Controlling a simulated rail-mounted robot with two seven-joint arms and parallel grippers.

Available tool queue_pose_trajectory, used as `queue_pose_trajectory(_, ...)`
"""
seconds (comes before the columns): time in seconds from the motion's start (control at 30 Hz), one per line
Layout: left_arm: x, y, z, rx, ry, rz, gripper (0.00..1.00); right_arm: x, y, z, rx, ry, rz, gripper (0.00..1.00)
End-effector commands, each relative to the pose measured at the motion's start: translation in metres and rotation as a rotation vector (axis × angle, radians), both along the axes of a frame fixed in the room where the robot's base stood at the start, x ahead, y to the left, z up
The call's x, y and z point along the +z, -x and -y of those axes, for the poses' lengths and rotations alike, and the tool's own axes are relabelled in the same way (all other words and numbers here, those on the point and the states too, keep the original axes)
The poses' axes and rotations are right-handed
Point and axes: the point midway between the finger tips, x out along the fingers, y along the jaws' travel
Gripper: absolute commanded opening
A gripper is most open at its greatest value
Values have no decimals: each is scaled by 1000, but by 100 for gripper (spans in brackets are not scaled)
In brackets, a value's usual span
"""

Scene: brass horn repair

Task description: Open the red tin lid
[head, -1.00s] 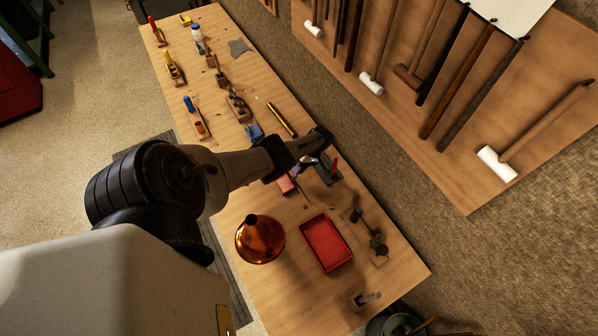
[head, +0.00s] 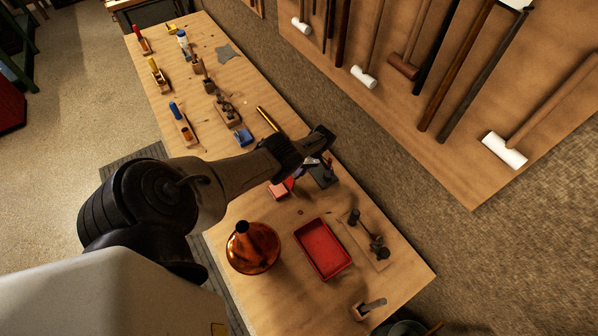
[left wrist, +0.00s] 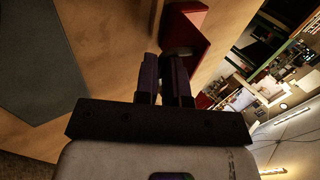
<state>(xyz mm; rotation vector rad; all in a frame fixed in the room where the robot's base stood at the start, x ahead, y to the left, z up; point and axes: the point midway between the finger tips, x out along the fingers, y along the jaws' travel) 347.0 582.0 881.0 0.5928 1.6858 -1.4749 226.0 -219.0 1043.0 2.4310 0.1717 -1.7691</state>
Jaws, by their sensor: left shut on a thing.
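The small red tin (head: 277,190) sits on the workbench, just in front of my left gripper (head: 302,172) in the head view. A darker red panel, apparently its lid (head: 289,182), stands tilted at the gripper side of the tin. In the left wrist view, the red lid (left wrist: 188,28) is beyond the fingertips. My left gripper (left wrist: 172,62) is shut there on a small greyish part at the lid's edge. The wrist and fingers hide part of the lid and hinge in the head view. My right gripper is not in view.
A red open tray (head: 322,249) and a copper funnel-shaped piece (head: 252,250) stand nearer on the bench. A dark block (head: 322,176) lies close to the gripper. A brass rod (head: 267,118) and a blue item (head: 243,137) lie farther back. Mallets hang on the wall board.

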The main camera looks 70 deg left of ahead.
Motion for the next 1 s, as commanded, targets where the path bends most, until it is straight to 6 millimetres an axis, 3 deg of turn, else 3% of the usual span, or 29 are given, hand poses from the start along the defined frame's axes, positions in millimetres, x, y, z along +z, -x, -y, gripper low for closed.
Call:
queue_pose_trajectory(0.43,-5,0,0,-2,-5,8,0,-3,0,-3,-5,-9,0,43)
queue_pose_trajectory(0.47,-5,0,0,-2,-5,8,11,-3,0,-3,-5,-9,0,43)
queue_pose_trajectory(0.73,-4,-1,0,-1,-4,7,36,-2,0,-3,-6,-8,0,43)
queue_pose_trajectory(1.0,0,-3,-1,-1,-4,7,36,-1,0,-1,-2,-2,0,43)
